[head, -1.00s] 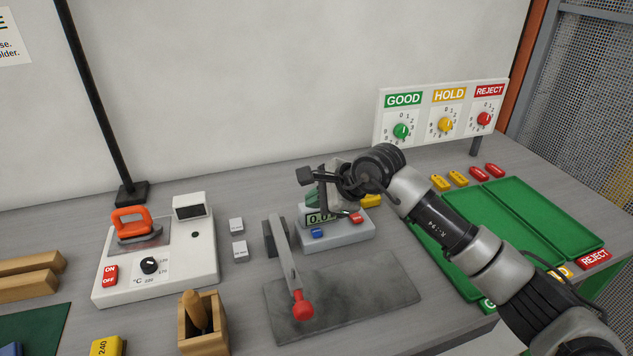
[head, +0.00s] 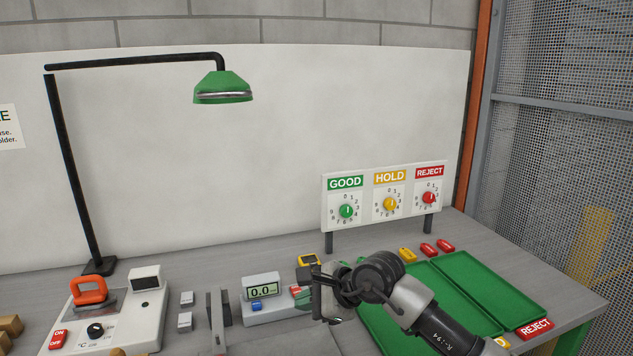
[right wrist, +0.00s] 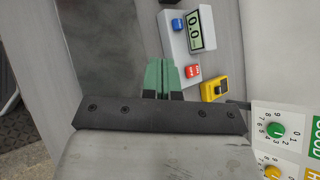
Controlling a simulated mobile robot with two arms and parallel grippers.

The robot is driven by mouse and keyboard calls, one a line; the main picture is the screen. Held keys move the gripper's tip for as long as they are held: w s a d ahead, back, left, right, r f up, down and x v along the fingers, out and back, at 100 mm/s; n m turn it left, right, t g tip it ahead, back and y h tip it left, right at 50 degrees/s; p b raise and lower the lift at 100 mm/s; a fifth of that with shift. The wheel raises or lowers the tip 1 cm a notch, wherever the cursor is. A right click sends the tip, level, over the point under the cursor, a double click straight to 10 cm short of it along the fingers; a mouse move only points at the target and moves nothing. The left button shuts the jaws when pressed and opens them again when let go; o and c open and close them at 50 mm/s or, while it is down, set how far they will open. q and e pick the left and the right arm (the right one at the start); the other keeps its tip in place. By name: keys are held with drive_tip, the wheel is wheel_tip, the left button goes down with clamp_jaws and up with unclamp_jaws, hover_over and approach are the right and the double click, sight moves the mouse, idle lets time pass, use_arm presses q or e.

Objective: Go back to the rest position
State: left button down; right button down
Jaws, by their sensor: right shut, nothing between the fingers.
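My right gripper (head: 322,300) is in the lower middle of the head view, its arm coming in from the lower right. In the right wrist view its green fingers (right wrist: 162,78) are together with nothing between them. It is above the bench, just right of the grey meter (head: 262,292) with the 0.0 display and blue and red buttons. The meter also shows in the right wrist view (right wrist: 180,28). My left gripper is in neither view.
The GOOD, HOLD, REJECT dial board (head: 385,166) stands at the back. Green trays (head: 480,285) lie at the right, with red and yellow tags behind. A heater unit (head: 145,315) and green lamp (head: 223,88) are left. A yellow device (head: 309,260) sits behind the gripper.

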drive_tip(key=s+a+r+m+t+y, duration=0.2)
drive_tip(key=s+r+m+t+y, duration=0.6)
drive_tip(key=m, duration=0.6)
drive_tip(key=s+d+f+m+t+h, duration=0.2)
drive_tip(key=d+f+m+h, duration=0.65)
drive_tip(key=m, duration=0.75)
drive_tip(key=s+d+f+m+t+h, duration=0.1)
drive_tip(key=d+f+m+t+h, duration=0.35)
drive_tip(key=d+m+h, duration=0.85)
drive_tip(key=s+d+f+m+g+y, duration=0.1)
drive_tip(key=s+f+m+g, duration=0.35)
drive_tip(key=s, duration=0.35)
drive_tip(key=s+f+m+g+y, duration=0.2)
drive_tip(key=s+f+m+g, duration=0.1)
drive_tip(key=s+f+g, duration=0.4)
drive_tip(key=s+d+f+m+g+y, duration=0.1)
drive_tip(key=s+f+m+g, duration=0.3)
drive_tip(key=s, duration=0.5)
wheel_tip(320, 180, down, 26)
drive_tip(key=g, duration=0.1)
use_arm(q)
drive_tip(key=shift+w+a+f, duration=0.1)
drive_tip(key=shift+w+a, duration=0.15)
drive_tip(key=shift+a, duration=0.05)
use_arm(e)
drive_tip(key=s+d+f+g, duration=0.1)
drive_tip(key=s+d+f, duration=0.2)
drive_tip(key=s+f, duration=1.3)
drive_tip(key=shift+s, duration=0.25)
